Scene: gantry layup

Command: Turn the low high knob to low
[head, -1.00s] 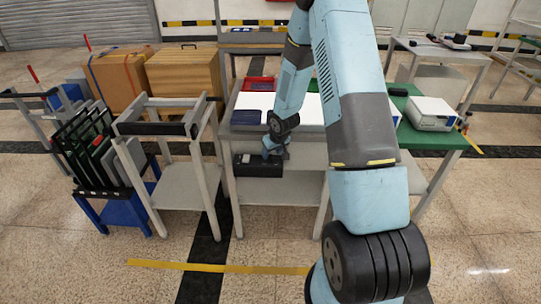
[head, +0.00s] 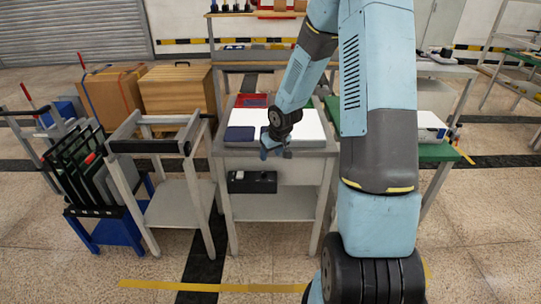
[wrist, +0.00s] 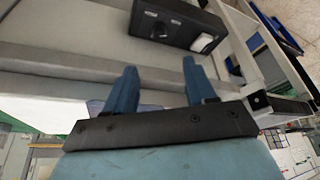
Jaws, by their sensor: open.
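A black control box (head: 252,182) is fixed to the front of the grey workbench, under its top edge. In the wrist view the box (wrist: 178,17) shows at the top, with a dark round knob (wrist: 159,29) and a white switch (wrist: 202,43) on its face. Small pale labels are beside them, too small to read, so I cannot tell the knob's setting. My gripper (head: 274,150) is above and slightly right of the box, at the front of the bench top. In the wrist view its two blue fingers (wrist: 160,72) are spread, empty and apart from the knob.
The bench top carries a white sheet (head: 305,125), a red tray (head: 250,101) and a dark blue pad (head: 240,133). A grey frame stand (head: 160,146) is to the left, beside a blue rack (head: 103,236) of panels. Floor in front of the bench is clear.

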